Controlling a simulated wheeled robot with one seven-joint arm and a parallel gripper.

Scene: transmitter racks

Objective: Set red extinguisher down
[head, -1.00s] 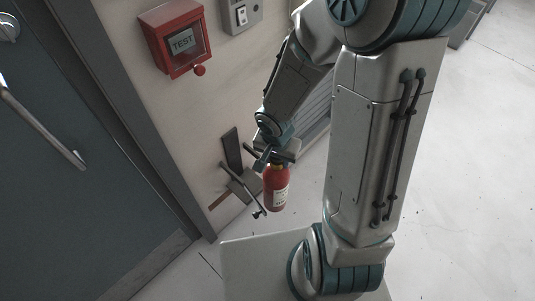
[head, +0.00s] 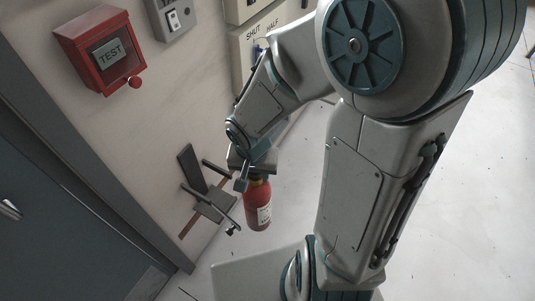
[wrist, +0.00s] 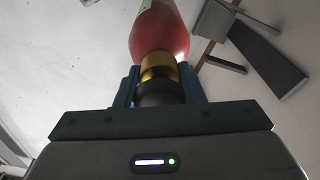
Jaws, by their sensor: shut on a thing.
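The red extinguisher (head: 258,204) hangs below my gripper (head: 254,172) in the head view, with its white label facing me. In the wrist view the red body (wrist: 160,30) shows at the top, with a brass collar and black neck between my fingers (wrist: 160,92). My gripper is shut on the neck. The extinguisher looks close to upright. The head view does not clearly show whether its base touches the floor (head: 305,190). A wall bracket (head: 214,200) with prongs is just left of the extinguisher, and it also shows in the wrist view (wrist: 214,20).
A red TEST box (head: 103,50) and a grey switch plate (head: 172,18) are on the wall above. A cabinet with a SHUT/HALF panel (head: 258,38) stands behind my arm. A blue-grey door (head: 45,215) is at the left. Pale floor lies open at the right.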

